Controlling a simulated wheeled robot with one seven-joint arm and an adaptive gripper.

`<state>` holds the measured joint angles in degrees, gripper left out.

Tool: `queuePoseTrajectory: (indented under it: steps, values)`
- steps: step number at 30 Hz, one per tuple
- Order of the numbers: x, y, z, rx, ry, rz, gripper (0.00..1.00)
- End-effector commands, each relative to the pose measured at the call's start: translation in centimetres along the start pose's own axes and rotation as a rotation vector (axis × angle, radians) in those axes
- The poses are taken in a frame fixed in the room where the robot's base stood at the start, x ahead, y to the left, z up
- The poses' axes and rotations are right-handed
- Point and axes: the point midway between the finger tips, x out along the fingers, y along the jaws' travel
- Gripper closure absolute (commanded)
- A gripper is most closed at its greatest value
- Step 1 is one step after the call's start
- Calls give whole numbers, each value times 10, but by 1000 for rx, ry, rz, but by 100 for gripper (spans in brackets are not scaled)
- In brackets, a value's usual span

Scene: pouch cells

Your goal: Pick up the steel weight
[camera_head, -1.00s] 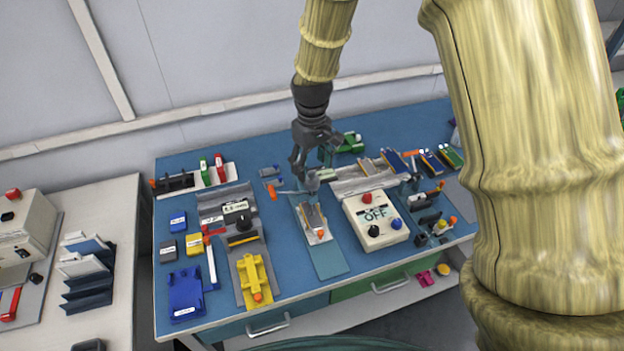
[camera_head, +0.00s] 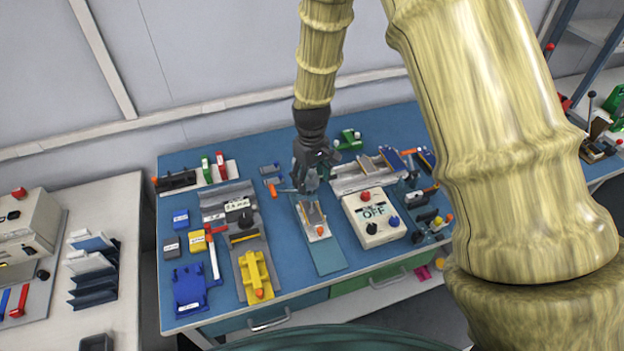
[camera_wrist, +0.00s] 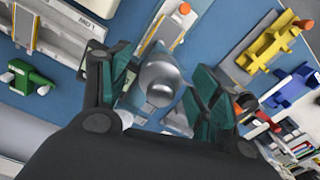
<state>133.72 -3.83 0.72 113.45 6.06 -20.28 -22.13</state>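The steel weight (camera_wrist: 158,80) is a shiny grey rounded cylinder with a narrower knob, seen from above in the wrist view. My gripper (camera_wrist: 163,92) is open, with one dark green-padded finger on each side of the weight. Gaps show between the weight and both fingers, more clearly on the right. In the head view my gripper (camera_head: 307,182) points down over the middle of the blue bench, just behind the narrow plate with an orange knob. There the weight is mostly hidden by the fingers.
The OFF control box (camera_head: 374,216) stands right of my gripper. A yellow fixture (camera_head: 256,274) and a black-knobbed device (camera_head: 240,212) are to the left. A silver rail (camera_head: 362,176) lies behind on the right. A light-blue strip (camera_head: 327,254) in front is bare.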

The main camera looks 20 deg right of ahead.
Motion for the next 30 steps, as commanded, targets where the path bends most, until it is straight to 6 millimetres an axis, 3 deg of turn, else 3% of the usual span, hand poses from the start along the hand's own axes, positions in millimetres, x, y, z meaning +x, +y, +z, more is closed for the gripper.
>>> queuePoseTrajectory:
  steps: [2,9,20,30]
  values:
    - [0,0,0,0,0,0,54]
    - [0,0,0,0,0,0,98]
    - [-3,0,0,0,1,0,100]
    - [-29,0,-1,0,3,0,100]
